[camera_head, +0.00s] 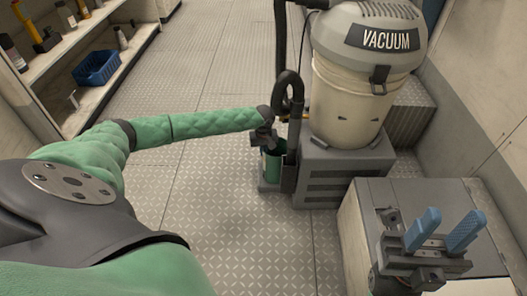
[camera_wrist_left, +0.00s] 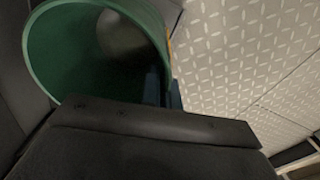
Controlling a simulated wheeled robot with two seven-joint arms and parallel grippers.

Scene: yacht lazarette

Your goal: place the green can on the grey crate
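The green can (camera_head: 271,166) stands upright beside the vacuum, in or just above a low grey holder. In the left wrist view the open-topped can (camera_wrist_left: 60,50) fills the upper left. My left gripper (camera_head: 268,143) is at its rim, one blue finger inside the wall and one outside, close together on it. Whether the can's bottom touches anything is hidden. My right gripper (camera_head: 443,230) is empty, its blue fingers spread apart, above a grey-topped box (camera_head: 370,200) at lower right. A grey slotted box (camera_head: 325,180) is under the vacuum; I cannot tell which box is the grey crate.
The vacuum (camera_head: 350,95) and its dark hose (camera_head: 288,90) rise close beside the can. A ribbed grey box (camera_head: 412,112) is behind the vacuum. Shelves with a blue bin (camera_head: 97,68) are at left. The plated floor (camera_head: 215,190) is clear between.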

